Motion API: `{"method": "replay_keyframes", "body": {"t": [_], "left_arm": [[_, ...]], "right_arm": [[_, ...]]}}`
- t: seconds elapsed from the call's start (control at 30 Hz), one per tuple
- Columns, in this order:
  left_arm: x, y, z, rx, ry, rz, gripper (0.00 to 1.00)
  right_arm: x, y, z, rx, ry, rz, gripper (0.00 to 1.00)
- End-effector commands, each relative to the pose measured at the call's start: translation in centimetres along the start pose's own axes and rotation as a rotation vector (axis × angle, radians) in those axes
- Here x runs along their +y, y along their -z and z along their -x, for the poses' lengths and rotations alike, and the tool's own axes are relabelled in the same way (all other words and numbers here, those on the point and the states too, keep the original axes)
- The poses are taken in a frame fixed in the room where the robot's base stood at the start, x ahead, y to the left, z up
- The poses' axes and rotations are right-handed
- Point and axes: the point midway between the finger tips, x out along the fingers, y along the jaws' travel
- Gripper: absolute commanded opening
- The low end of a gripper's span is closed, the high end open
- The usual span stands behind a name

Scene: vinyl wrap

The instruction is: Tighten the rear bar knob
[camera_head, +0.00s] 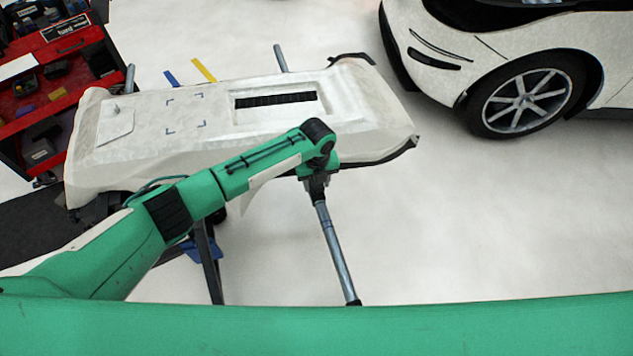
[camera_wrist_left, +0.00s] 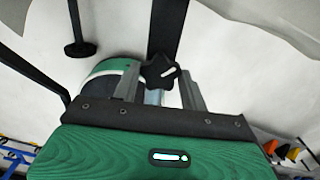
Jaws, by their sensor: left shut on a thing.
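In the left wrist view, a black star-shaped knob (camera_wrist_left: 158,71) with a pale mark sits between the two grey fingers of my left gripper (camera_wrist_left: 160,82). The gripper is shut on it. In the head view, my left arm reaches in from the left and bends down at the front edge of the white-wrapped bumper (camera_head: 210,140). My left gripper (camera_head: 316,182) is there, at the upper end of a grey metal bar (camera_head: 335,250). The knob is hidden in the head view. My right gripper is in neither view.
A red tool cart (camera_head: 60,95) stands at the left. A white car with its wheel (camera_head: 522,98) is at the upper right. Other bar ends (camera_head: 280,58) stick out behind the bumper, near yellow and blue strips. The pale floor right of the metal bar is clear.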

Motion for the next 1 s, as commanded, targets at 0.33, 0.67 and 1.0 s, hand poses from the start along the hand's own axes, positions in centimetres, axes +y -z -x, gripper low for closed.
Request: {"method": "replay_keyframes", "body": {"t": [0.33,0.67,1.0], "left_arm": [[-0.1,-0.1,0.0,-0.004,0.002,-0.331,0.21],[-0.1,-0.1,0.0,-0.006,0.002,-0.642,0.21],[-0.1,-0.1,0.1,-0.006,0.002,-0.905,0.21]], "right_arm": [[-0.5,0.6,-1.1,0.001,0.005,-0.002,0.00],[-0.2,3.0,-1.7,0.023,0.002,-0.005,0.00],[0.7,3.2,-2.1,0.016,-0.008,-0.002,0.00]]}}
